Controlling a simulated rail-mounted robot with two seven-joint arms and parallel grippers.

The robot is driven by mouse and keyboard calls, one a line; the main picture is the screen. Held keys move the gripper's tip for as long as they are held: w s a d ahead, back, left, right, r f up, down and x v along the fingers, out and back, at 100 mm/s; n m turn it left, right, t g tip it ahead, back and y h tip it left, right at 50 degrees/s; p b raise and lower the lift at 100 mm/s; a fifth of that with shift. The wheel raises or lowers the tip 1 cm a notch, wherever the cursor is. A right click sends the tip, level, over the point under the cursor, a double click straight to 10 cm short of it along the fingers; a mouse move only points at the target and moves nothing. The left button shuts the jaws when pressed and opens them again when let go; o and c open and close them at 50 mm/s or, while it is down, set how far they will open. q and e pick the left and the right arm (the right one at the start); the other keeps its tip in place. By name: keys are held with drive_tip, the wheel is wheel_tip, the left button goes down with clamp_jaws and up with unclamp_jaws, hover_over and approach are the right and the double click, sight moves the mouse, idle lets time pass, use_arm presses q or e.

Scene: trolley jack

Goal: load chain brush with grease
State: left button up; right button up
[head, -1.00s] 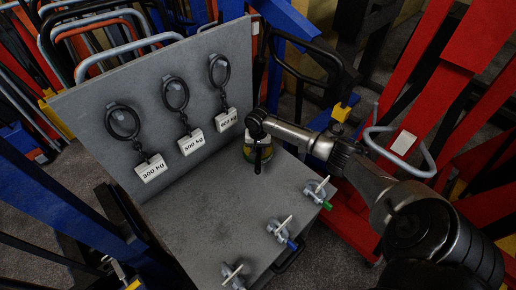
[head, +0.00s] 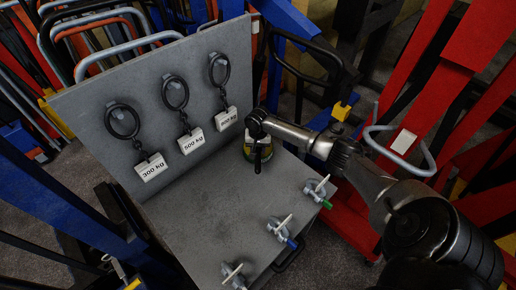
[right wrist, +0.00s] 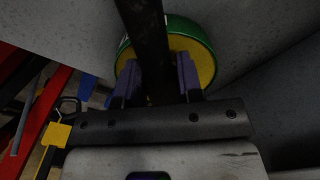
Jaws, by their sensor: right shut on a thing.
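My right gripper (head: 257,136) is shut on the dark handle of the chain brush (head: 257,160) at the back right corner of the grey bench top. In the right wrist view the brush handle (right wrist: 143,40) stands between the two fingers (right wrist: 158,78). The grease tin (head: 267,152), with a green rim and yellow contents, sits right under and behind the gripper. The tin also shows in the right wrist view (right wrist: 204,62), with the brush crossing in front of it. The bristle end is hidden, so I cannot tell whether it touches the grease. My left gripper is out of view.
A grey upright panel (head: 90,115) carries three rings with chains and white weight tags (head: 192,141). The bench middle is clear. Red jack frames (head: 440,80) crowd the right.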

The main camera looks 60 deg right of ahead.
idle(0.6)
drive_tip(key=shift+f+p, duration=0.1)
drive_tip(key=shift+p, duration=0.35)
idle(0.5)
idle(0.6)
drive_tip(key=shift+r+p, duration=0.9)
drive_tip(key=shift+p, duration=0.3)
wheel_tip(320, 180, up, 5)
drive_tip(key=p, duration=0.6)
drive_tip(key=shift+r+p, duration=0.2)
drive_tip(key=shift+p, duration=0.1)
